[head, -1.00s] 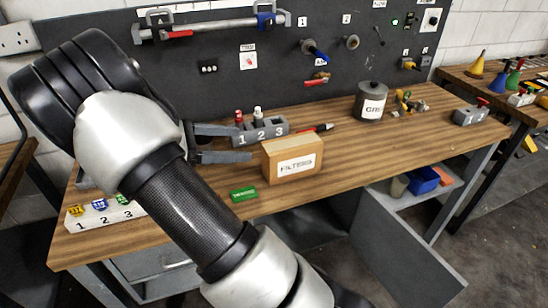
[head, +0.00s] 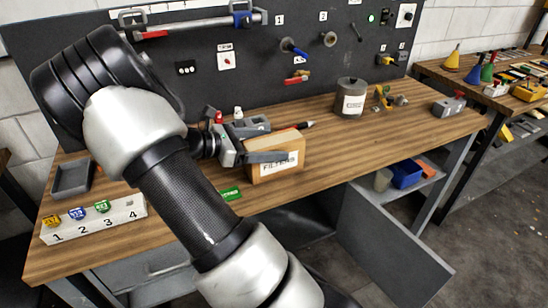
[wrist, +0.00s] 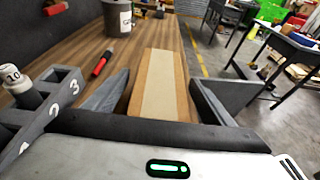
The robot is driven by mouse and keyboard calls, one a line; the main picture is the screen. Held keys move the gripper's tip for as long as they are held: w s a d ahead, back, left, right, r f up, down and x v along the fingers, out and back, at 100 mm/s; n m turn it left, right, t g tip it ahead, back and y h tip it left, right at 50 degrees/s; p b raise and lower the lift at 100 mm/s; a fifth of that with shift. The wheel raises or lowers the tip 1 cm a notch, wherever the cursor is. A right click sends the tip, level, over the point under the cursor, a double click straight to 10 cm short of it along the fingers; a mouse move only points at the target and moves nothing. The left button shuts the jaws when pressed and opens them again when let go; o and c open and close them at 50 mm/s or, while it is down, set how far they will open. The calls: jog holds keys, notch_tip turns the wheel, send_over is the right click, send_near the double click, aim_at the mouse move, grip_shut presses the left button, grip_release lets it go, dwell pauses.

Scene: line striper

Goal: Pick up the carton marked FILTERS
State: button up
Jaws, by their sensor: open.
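The FILTERS carton (head: 290,172) is a tan box with a white label, standing upright on the wooden bench near its front edge. My gripper (head: 277,144) is open, with one finger along the labelled front near its top and the other towards the back side. The near finger covers the upper part of the label in the head view. In the wrist view the carton's top (wrist: 160,85), with a pale strip along it, lies between the two spread fingers of my gripper (wrist: 160,78). A gap shows at the right finger; contact at the left is unclear.
A grey numbered holder (wrist: 45,105) with a bottle stands close beside the left finger. A red marker (wrist: 103,64) and a grey can (head: 350,100) lie beyond.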

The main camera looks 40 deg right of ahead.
jog(key=shift+x, duration=0.9)
jog(key=shift+c, duration=0.4)
jog(key=c, duration=1.4)
